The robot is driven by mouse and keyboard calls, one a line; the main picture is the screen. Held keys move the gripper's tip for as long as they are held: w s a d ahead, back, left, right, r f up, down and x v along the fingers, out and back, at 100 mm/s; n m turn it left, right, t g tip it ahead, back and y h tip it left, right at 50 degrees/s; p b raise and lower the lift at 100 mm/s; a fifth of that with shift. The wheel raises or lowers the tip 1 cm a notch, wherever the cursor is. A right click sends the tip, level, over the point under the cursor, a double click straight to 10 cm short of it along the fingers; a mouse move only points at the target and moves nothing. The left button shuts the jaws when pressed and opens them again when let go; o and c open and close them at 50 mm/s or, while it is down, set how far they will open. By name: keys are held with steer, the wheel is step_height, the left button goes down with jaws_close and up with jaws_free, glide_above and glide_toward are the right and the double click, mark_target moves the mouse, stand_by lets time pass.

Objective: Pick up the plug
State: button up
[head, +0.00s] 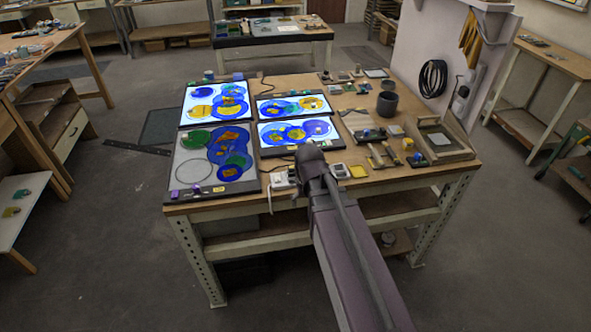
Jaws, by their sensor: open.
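My arm reaches over the front edge of the workbench (395,188). My gripper (311,160) is the dark end over the bench's front middle; it is open, but its fingers are small and hard to make out. A white power block (284,180) with a cable lies just left of it, at the front edge. I cannot pick out the plug for sure; it may be among the small white parts there or hidden behind my arm.
Lit panels with blue, yellow and green glass shapes (217,100) cover the bench's left half. A yellow square (357,171), brushes, a dark cup (387,104) and a wooden tray (466,153) stand on the right. A black cable coil (433,79) hangs on the white wall.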

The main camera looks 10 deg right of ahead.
mark_target(293, 168)
steer(key=w+r+t+p, duration=0.1)
steer(key=w+r, duration=0.1)
steer(key=w, duration=0.7)
steer(key=w+r+t+p, duration=0.2)
steer(key=w+r, duration=0.1)
steer(key=w, duration=0.6)
steer(key=shift+a+f, duration=0.1)
steer(key=shift+f, duration=0.05)
steer(key=b+x, duration=0.8)
steer(key=shift+w+f, duration=0.15)
steer(key=shift+w, duration=0.05)
steer(key=shift+f, duration=0.15)
steer(key=shift+b+x, duration=2.45)
steer(key=shift+x, duration=0.05)
jaws_close()
